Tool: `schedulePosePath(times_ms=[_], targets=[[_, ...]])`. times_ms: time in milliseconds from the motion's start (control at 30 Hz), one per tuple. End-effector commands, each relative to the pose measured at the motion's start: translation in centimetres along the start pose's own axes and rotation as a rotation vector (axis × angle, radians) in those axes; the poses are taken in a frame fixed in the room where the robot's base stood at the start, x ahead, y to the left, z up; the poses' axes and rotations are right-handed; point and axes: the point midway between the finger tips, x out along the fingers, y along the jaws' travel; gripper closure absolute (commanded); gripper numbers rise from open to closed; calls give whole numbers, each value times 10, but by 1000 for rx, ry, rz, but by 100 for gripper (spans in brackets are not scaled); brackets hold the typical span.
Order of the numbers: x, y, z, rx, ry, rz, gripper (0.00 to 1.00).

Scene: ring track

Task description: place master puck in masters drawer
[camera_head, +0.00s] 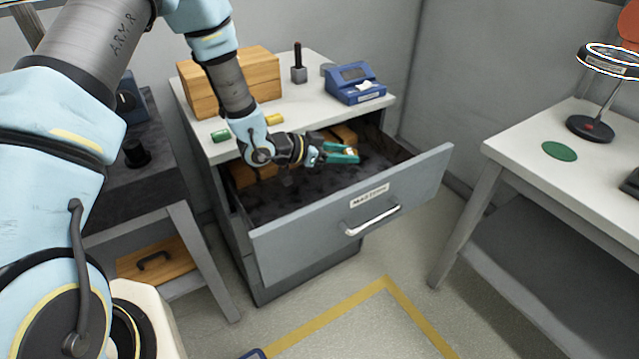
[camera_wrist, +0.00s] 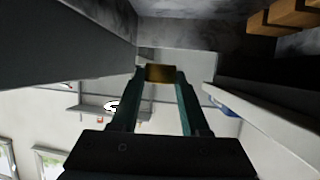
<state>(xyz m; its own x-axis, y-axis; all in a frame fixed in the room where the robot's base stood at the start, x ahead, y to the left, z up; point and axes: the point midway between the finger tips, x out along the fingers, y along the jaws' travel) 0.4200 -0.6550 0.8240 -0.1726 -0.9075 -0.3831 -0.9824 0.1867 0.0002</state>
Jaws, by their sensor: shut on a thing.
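The masters drawer (camera_head: 290,245) is pulled open from the grey cabinet; its front has a label, partly readable, and a bar handle. Its inside is dark and lined. My gripper (camera_head: 350,152) is over the open drawer, its teal fingers level and pointing right. They are shut on a small brass-coloured puck, which I take as the master puck (camera_wrist: 160,73); it sits between the fingertips in the wrist view. The drawer's dark inside (camera_wrist: 205,35) also shows there, at the top. The gap between puck and drawer floor is hard to judge.
Wooden blocks (camera_head: 343,134) are in the drawer's back part, close behind my gripper. The cabinet top (camera_head: 300,115) overhangs there, bearing a wooden box (camera_head: 255,80), a blue device (camera_head: 355,85) and small coloured pieces. A white table (camera_head: 520,145) stands right. The drawer's front half looks clear.

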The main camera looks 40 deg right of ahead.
Motion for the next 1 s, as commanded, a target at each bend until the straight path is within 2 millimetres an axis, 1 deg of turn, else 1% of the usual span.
schedulePosePath(times_ms=[300, 533, 700, 833, 1000], targets=[[18, 1, 43, -2, 0, 2, 100], [26, 0, 62, -1, 0, 1, 100], [34, 0, 83, -1, 0, 1, 100], [39, 0, 93, 0, 1, 0, 100], [39, 0, 95, 1, 2, 0, 100]])
